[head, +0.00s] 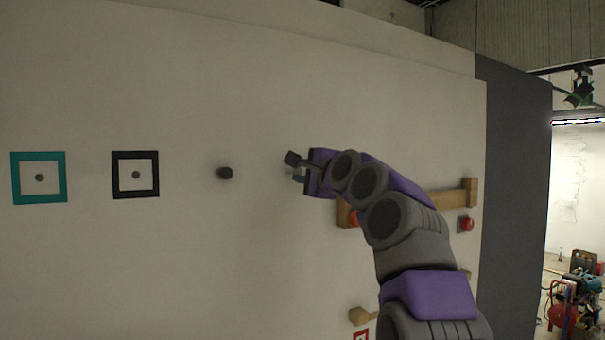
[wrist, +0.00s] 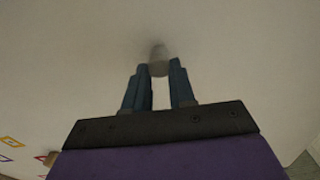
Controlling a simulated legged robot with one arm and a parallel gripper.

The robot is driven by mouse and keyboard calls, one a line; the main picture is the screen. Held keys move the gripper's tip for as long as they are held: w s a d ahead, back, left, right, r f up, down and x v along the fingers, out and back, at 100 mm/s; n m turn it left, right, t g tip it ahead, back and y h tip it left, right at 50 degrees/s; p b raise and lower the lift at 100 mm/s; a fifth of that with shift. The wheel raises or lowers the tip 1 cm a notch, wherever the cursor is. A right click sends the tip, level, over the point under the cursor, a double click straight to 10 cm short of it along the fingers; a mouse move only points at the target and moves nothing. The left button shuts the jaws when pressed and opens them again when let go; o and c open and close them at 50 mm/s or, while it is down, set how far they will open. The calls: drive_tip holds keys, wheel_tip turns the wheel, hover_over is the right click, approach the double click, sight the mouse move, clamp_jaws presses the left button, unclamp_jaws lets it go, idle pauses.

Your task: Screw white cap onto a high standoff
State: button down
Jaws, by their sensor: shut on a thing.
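My gripper (head: 296,167) points left along the pale wall in the head view. In the head view the cap is not distinguishable from the wall. A dark round standoff (head: 224,173) juts from the wall left of my gripper. Any standoff behind the cap is hidden.
A black square frame (head: 135,175) and a teal square frame (head: 39,178), each around a small dark knob, are on the wall at left. Wooden bars (head: 455,197) and a red knob (head: 466,224) are behind my arm at right. The wall above is clear.

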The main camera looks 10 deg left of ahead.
drive_tip(key=shift+s+r, duration=0.1)
drive_tip(key=shift+r, duration=0.15)
drive_tip(key=c, duration=1.4)
unclamp_jaws()
drive_tip(key=shift+m, duration=0.4)
drive_tip(key=o, duration=0.5)
drive_tip(key=shift+s, duration=0.1)
drive_tip(key=shift+o, duration=0.2)
drive_tip(key=shift+f, duration=0.1)
drive_tip(key=shift+f, duration=0.1)
